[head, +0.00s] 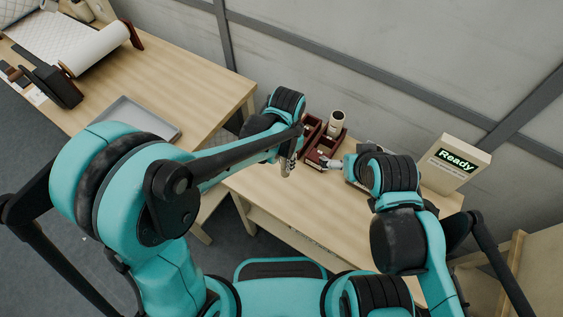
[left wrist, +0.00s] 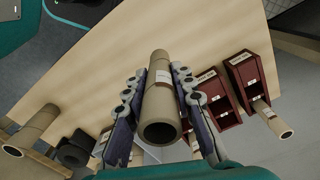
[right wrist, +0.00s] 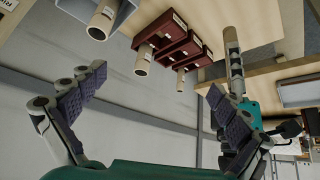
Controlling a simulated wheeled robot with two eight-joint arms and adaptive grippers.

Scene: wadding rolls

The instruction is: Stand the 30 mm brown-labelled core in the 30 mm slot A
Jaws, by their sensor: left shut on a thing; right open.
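My left gripper (head: 288,165) is shut on a beige cardboard core (left wrist: 160,105), held lengthwise between the fingers in the left wrist view. A small pale label shows on its side; its print is too small to read. Dark red slot blocks (head: 312,130) stand on the table just right of the left gripper. They show with white labels in the left wrist view (left wrist: 245,85), but the letters are not legible. A core (head: 336,122) stands upright in one block. My right gripper (right wrist: 157,82) is open and empty, near the blocks' front right in the head view.
A box reading "Ready" (head: 455,163) stands at the table's right. A grey tray (head: 140,118) and a white roll (head: 95,48) lie on the left table. The front tabletop is clear.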

